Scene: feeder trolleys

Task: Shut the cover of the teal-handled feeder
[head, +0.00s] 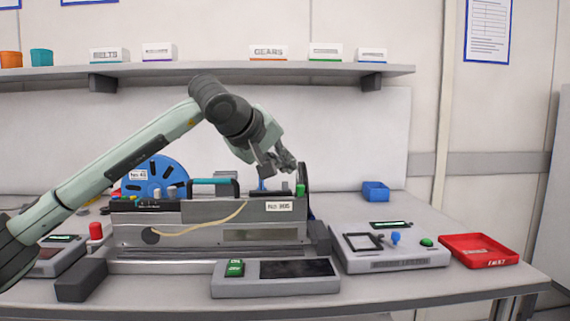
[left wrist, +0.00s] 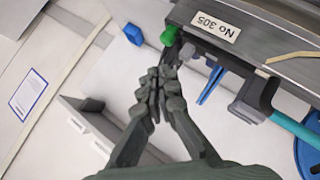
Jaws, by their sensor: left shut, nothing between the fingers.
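The teal-handled feeder (head: 205,235) is a grey metal unit labelled No 305, standing on the trolley bench. Its teal handle (head: 212,182) is on top; it also shows in the left wrist view (left wrist: 295,128). A green knob (head: 300,190) is at its right end, and it shows in the left wrist view (left wrist: 168,36). I cannot tell which part is the cover or how it stands. My left gripper (head: 280,170) is shut and empty above the feeder's right end. Its fingers (left wrist: 160,85) show together near the green knob, apparently apart from it. My right gripper is not in view.
A blue reel (head: 157,178) stands behind the feeder at left. To the right are a control box (head: 390,262), a red tray (head: 478,250) and a blue bin (head: 376,191). A shelf (head: 220,70) runs above.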

